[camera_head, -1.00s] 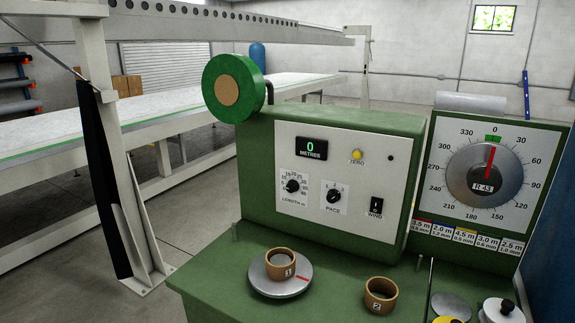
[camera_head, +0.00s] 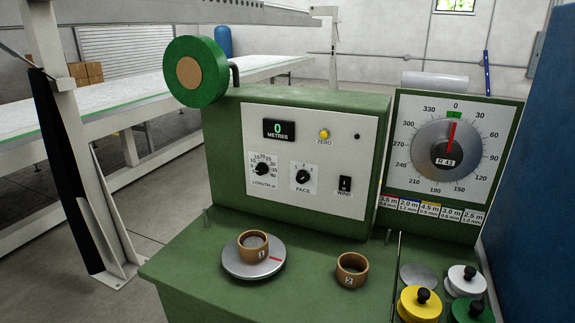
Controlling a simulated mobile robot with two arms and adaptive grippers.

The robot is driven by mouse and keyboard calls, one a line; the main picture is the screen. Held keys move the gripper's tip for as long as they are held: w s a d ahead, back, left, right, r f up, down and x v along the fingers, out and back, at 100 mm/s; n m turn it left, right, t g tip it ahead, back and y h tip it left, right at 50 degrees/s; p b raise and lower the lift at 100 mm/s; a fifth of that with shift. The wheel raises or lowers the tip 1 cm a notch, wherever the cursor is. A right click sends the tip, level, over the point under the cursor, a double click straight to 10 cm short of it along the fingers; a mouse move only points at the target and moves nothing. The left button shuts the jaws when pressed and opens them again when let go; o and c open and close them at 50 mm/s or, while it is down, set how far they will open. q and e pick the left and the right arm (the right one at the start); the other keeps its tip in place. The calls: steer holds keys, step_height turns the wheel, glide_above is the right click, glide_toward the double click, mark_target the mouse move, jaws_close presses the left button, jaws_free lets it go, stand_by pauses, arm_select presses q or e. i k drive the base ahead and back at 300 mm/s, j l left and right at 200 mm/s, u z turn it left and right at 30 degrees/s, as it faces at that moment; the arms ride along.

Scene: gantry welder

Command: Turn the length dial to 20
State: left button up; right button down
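The length dial (camera_head: 262,169) is a small black knob with a ring of numbers, low on the left of the white control panel (camera_head: 311,126). The knob is too small in the view to read its exact setting. Right of it are the pace knob (camera_head: 303,177) and the black wind switch (camera_head: 345,185). Above them are the display (camera_head: 279,130), reading 0 metres, and the yellow zero button (camera_head: 324,134). Neither of my grippers is in view.
The green bench carries a round plate (camera_head: 240,262) with wooden ring 1 (camera_head: 252,246) on it, wooden ring 2 (camera_head: 351,270), and yellow (camera_head: 419,304) and white (camera_head: 465,281) lidded pots. A large dial (camera_head: 447,150) stands right, near a blue wall (camera_head: 534,190). The panel front is unobstructed.

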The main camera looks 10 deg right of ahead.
mark_target(261, 169)
steer(key=i+j+z, duration=0.1)
steer(key=j, duration=0.3)
steer(key=i+j+z, duration=0.1)
steer(key=j, duration=0.3)
steer(key=i+j+z, duration=0.1)
steer(key=i+j, duration=0.15)
steer(key=j, duration=0.2)
steer(key=i+j+z, duration=0.1)
steer(key=j, duration=0.3)
